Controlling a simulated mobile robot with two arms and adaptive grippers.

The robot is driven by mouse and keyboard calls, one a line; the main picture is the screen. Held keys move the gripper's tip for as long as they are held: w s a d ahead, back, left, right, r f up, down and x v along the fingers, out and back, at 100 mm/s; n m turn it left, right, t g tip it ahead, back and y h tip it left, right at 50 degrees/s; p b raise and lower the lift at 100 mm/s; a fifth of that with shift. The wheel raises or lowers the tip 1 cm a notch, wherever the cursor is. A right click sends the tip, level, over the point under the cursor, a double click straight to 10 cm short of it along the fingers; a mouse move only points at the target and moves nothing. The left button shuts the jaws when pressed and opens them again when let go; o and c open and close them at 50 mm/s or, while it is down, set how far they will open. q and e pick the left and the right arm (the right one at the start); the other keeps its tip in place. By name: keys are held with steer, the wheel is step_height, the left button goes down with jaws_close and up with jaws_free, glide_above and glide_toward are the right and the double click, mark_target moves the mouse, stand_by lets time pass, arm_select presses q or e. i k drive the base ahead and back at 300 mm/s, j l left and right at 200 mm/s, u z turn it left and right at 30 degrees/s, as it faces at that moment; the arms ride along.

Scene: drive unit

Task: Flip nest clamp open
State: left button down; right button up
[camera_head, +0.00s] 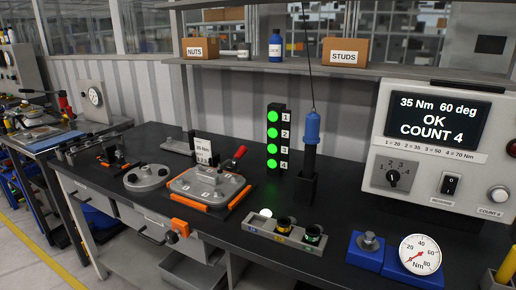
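The nest (197,198) is a grey metal fixture with orange edge strips, on the black bench left of centre. A grey part with several round features sits in it. The nest clamp (238,154) has a red-tipped handle at the nest's back right corner, angled up to the right. Its arm is small, and I cannot tell whether it presses on the part. Neither of my grippers shows in the head view.
A round grey flange (146,177) lies left of the nest. A light stack (276,139) shows several green lamps. A blue driver (311,128) hangs in a black holder. A socket tray (285,232), torque gauge (420,253) and controller reading OK COUNT 4 (437,115) are to the right.

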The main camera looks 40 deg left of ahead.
mark_target(239, 155)
steer(key=k+j, duration=0.15)
steer(key=j, duration=0.35)
steer(key=k+j+z, duration=0.1)
steer(key=j, duration=0.35)
steer(key=k+j, duration=0.3)
steer(key=j, duration=0.2)
steer(key=k+j+z, duration=0.1)
steer(key=j, duration=0.35)
steer(key=k+j, duration=0.3)
steer(key=j, duration=0.15)
steer(key=k+j+z, duration=0.1)
steer(key=j, duration=0.35)
steer(key=k+j, duration=0.3)
steer(key=j, duration=0.15)
steer(key=k+j+z, duration=0.1)
steer(key=k+j, duration=0.15)
steer(key=j, duration=0.2)
